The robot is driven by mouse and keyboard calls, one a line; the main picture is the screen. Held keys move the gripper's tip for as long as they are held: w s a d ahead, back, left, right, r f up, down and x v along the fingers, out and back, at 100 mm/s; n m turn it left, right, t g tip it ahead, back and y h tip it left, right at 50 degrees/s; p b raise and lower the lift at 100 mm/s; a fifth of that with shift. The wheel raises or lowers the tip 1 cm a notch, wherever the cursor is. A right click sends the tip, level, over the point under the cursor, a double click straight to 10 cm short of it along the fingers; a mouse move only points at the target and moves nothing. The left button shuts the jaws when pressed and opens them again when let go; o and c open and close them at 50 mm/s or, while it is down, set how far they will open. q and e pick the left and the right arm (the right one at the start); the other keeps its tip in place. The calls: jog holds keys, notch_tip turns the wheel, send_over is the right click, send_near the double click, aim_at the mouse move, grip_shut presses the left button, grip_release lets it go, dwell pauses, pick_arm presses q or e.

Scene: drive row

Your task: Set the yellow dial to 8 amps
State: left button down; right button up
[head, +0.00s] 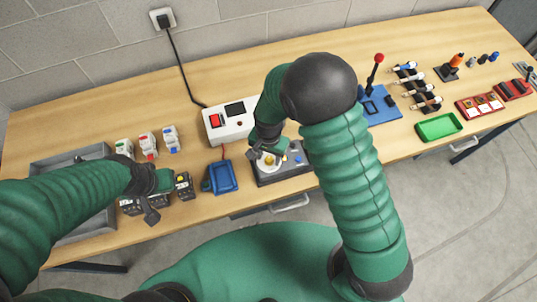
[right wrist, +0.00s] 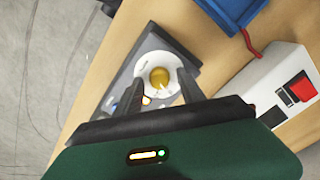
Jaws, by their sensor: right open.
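The yellow dial (right wrist: 160,77) sits on a white round scale on a dark grey panel box (right wrist: 178,45). In the head view the dial (head: 268,159) shows small, partly covered by my right gripper (head: 265,155). In the right wrist view my right gripper (right wrist: 158,88) is open, with one finger on each side of the dial and a gap around it. The scale's numbers are too small to read. My left gripper (head: 160,198) hangs over the left part of the table, near small dark blocks; its jaws are not clear.
A white power box (head: 228,122) with a red switch stands behind the panel box. A blue base with a red-knobbed lever (head: 377,60) stands to the right. A grey tray (head: 72,156) is at far left.

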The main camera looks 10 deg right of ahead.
aim_at(268, 158)
jog(key=shift+d, duration=0.1)
grip_shut()
jog(key=shift+n, duration=0.5)
grip_release()
notch_tip(268, 158, up, 17)
jog(key=shift+b, duration=0.45)
jog(key=shift+f, duration=0.1)
jog(key=s+d+f+n+t+b, duration=0.1)
jog(key=s+d+f+n+t, duration=0.1)
jog(key=s+d+f+n, duration=0.3)
jog(key=s+d+n, duration=0.1)
jog(key=s+d, duration=0.2)
jog(key=d, duration=0.1)
jog(key=shift+s+d+f+t, duration=0.2)
jog(key=shift+s+d+t, duration=0.1)
jog(key=shift+d, duration=0.05)
